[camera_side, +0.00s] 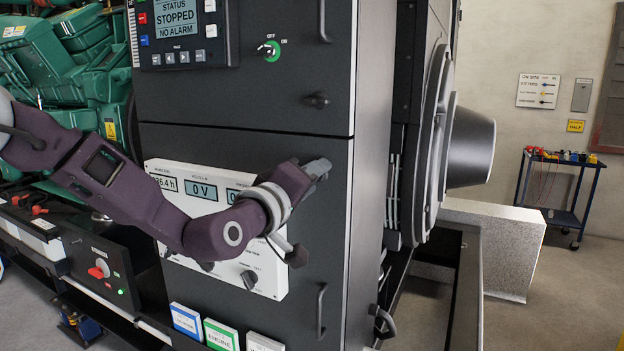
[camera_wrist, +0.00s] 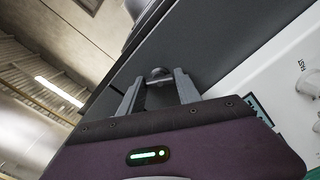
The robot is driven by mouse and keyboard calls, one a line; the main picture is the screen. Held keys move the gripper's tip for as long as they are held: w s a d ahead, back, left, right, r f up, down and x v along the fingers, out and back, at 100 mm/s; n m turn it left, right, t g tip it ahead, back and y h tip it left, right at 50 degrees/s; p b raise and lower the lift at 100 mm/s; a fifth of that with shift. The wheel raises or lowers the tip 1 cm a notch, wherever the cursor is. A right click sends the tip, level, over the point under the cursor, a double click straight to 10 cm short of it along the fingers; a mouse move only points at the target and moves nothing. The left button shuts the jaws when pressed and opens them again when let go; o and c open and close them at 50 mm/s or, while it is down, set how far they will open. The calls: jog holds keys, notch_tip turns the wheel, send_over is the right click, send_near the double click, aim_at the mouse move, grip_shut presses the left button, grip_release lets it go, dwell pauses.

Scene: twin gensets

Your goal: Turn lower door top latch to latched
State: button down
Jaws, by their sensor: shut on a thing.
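The lower door (camera_side: 325,235) of the dark cabinet looks shut, flush with the cabinet side. My gripper (camera_side: 317,168) is at the upper right part of this door, shut on the lower door top latch. In the side view my fingers mostly cover the latch, so its turn angle cannot be told there. In the wrist view the latch (camera_wrist: 158,74) shows as a small rounded grey knob between the fingertips of my gripper (camera_wrist: 158,82).
The upper door has its own dark latch (camera_side: 317,101) and a key switch (camera_side: 269,50). A white meter panel (camera_side: 165,172) lies behind my forearm. A vertical handle (camera_side: 321,310) is low on the lower door. A tool cart (camera_side: 560,190) stands far right.

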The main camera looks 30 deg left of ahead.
jog(key=m, duration=1.1)
dwell(0.6)
jog(key=c, duration=0.8)
grip_release()
jog(key=shift+c, duration=0.2)
jog(key=s, duration=0.7)
